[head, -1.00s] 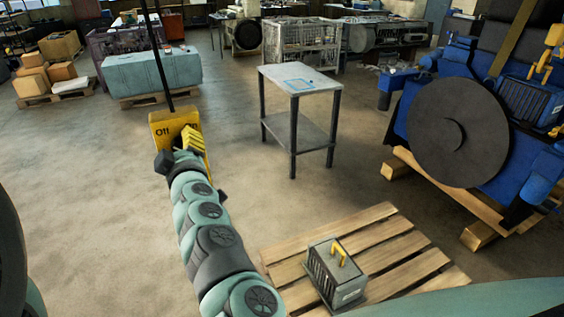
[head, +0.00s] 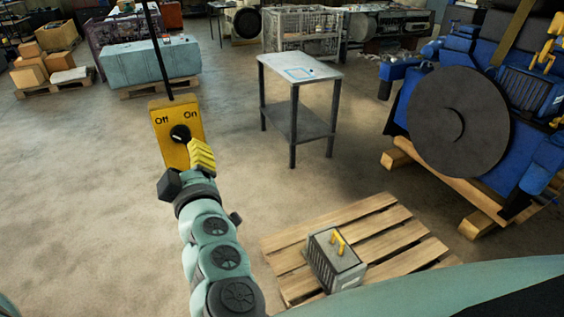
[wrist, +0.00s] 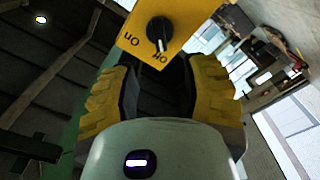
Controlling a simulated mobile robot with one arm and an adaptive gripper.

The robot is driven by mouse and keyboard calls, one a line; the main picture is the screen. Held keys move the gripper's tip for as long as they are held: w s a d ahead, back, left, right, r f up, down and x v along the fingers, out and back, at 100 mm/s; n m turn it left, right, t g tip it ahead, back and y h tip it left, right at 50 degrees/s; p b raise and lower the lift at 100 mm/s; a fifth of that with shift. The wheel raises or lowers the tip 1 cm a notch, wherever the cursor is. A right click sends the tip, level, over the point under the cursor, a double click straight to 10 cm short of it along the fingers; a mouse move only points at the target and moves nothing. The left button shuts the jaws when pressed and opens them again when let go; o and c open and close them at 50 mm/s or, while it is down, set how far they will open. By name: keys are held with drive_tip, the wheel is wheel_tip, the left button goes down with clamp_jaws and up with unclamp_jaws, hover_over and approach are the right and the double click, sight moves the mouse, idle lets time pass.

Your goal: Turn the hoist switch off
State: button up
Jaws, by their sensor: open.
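The hoist switch is a yellow box (head: 168,151) hanging on a dark pole, with "Off" at its upper left and "On" at its upper right in the head view. Its round black knob (head: 180,133) shows below and between the labels. In the wrist view the box (wrist: 186,16) appears turned over, and the white mark on the knob (wrist: 158,29) points towards "Off". My gripper (head: 203,155) has yellow ribbed fingers and sits just below and right of the knob. In the wrist view my gripper (wrist: 160,80) is open and empty, with the knob beyond the fingertips.
A grey table (head: 300,72) stands right of the switch. A wooden pallet (head: 385,244) with a grey finned part (head: 335,262) lies at the lower right. A blue engine (head: 535,165) stands at the far right. The floor between switch and table is clear.

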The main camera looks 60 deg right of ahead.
drive_tip(key=shift+v, duration=1.1)
